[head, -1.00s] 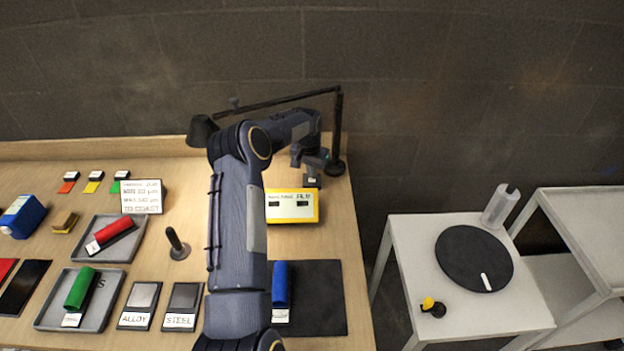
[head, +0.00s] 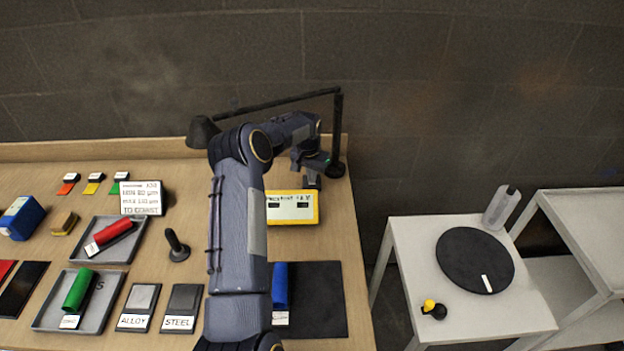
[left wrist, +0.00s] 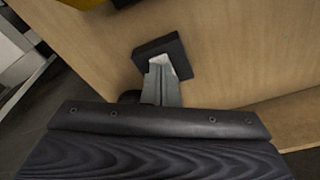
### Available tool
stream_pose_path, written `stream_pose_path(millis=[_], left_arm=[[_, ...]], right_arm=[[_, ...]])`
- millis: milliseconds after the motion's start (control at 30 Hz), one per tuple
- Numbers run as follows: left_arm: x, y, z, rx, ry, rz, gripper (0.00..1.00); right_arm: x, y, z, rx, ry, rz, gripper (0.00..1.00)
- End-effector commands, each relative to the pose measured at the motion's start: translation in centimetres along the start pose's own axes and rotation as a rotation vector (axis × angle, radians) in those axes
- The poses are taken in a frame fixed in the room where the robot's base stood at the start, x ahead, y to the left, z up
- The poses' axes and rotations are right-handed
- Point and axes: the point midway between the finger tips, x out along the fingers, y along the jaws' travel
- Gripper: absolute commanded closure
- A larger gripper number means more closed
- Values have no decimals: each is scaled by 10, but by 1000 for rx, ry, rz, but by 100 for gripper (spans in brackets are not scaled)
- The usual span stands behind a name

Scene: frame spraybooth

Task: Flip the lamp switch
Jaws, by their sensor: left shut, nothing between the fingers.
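The black desk lamp stands at the table's back right corner, with its shade (head: 201,131) at the end of a long arm and its post (head: 338,125) at the right. A small dark switch box (head: 312,184) sits on the wood just left of the lamp's foot; it also shows as a dark square (left wrist: 172,47) in the left wrist view. My left gripper (head: 312,172) is shut and empty, pointing down at the box. In the left wrist view its fingertips (left wrist: 162,68) overlap the box; contact cannot be told. The switch's rocker is hidden. My right gripper is out of view.
A yellow gauge box (head: 291,207) stands close in front of the switch. My left arm crosses the table's middle. Trays, colored tubes and plates fill the left side. A white side table (head: 400,245) with a black disc (head: 474,259) stands at the right.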

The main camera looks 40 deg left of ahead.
Motion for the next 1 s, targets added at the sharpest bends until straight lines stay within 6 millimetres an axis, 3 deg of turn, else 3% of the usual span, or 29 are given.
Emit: stream_pose_path(millis=[67,800,1000], left_arm=[[4,0,0,0,0,-1,100],[-59,0,-9,-1,2,-1,100],[-65,0,-10,0,0,-1,100]], right_arm=[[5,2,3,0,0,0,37],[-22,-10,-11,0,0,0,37],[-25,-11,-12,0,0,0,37]])
